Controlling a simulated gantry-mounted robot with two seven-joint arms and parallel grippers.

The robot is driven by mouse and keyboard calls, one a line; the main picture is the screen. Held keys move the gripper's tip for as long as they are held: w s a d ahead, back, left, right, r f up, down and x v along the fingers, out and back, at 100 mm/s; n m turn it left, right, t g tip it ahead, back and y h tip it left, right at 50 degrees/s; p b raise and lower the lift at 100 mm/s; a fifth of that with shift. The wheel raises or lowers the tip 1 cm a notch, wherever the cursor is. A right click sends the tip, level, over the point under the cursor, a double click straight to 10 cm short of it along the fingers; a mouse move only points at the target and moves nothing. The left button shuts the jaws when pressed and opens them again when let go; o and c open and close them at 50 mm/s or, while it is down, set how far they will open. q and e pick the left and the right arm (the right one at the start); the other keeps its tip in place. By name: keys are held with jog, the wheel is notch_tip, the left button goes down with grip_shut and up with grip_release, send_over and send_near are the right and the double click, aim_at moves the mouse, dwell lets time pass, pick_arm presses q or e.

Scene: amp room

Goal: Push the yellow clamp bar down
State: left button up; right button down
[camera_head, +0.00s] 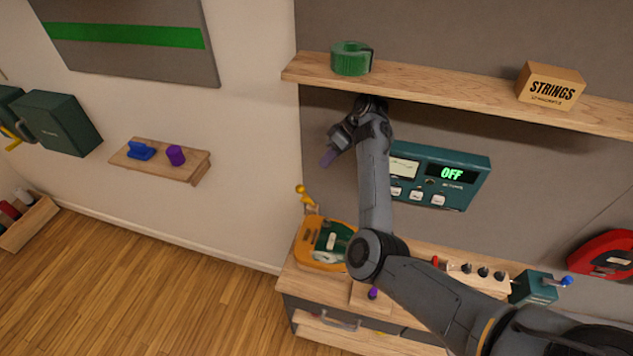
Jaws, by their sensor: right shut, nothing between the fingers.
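A yellow bar-like piece (304,196) stands up behind the orange and green device (311,243) on the bench. Another yellow piece (12,138) shows at the left edge, on the dark teal boxes (58,122) on the wall. I cannot tell for sure which of the two is the clamp bar. My right gripper (329,157) is shut and empty, just under the wall shelf, above and apart from the yellow piece on the bench. My left gripper is out of view.
The wooden shelf (455,94) holds a green roll (350,58) and a STRINGS box (550,86). A teal panel reading OFF (455,178) sits behind my arm. The bench (425,250) is partly hidden by my arm.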

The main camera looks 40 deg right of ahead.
jog(key=shift+r, duration=0.1)
dwell(0.3)
jog(key=p+x, duration=0.2)
jog(key=x, duration=0.8)
jog(key=shift+a, duration=0.2)
dwell(0.3)
